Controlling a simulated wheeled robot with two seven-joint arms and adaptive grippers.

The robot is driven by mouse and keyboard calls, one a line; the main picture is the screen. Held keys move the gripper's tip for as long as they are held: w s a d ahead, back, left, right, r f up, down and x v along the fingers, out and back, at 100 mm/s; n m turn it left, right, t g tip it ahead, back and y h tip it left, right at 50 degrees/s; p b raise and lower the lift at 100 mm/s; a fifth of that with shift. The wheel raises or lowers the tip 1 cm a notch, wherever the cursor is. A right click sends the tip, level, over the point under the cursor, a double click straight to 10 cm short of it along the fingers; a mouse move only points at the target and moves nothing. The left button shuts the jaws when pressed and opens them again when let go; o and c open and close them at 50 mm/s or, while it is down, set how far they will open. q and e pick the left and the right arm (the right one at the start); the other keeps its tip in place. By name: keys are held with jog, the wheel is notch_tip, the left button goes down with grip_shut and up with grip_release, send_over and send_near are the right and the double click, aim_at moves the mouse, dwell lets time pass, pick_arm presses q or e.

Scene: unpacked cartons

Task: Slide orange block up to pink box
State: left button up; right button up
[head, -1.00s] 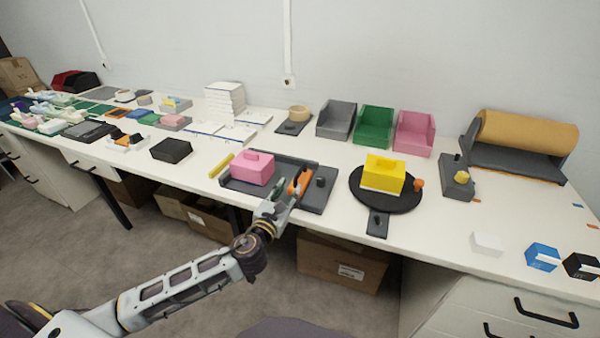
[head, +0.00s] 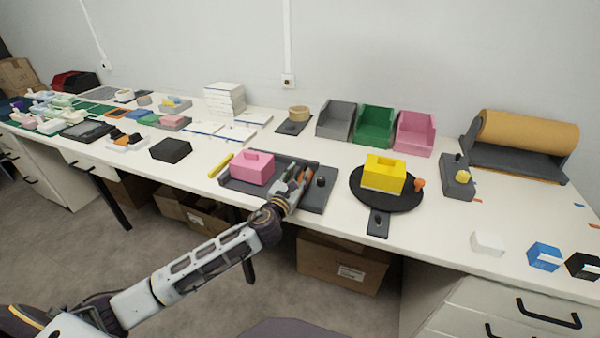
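The pink box (head: 251,169), with a small raised top piece, sits in the left part of a dark grey tray (head: 319,200) on the white table in the head view. The orange block (head: 302,174) is in the same tray, right of the pink box and apart from it. My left gripper (head: 293,172) is at the orange block and covers much of it. I cannot tell whether its fingers are closed on the block. My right gripper is out of view.
A dark knob (head: 320,181) stands in the tray right of the gripper. A yellow box (head: 383,173) sits on a black round plate (head: 408,203) further right. A yellow stick (head: 221,165) lies left of the tray. Grey, green and pink bins (head: 414,134) stand behind.

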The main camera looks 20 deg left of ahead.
pick_arm(q)
jog(key=shift+w, duration=1.15)
jog(key=shift+c, duration=0.4)
grip_shut()
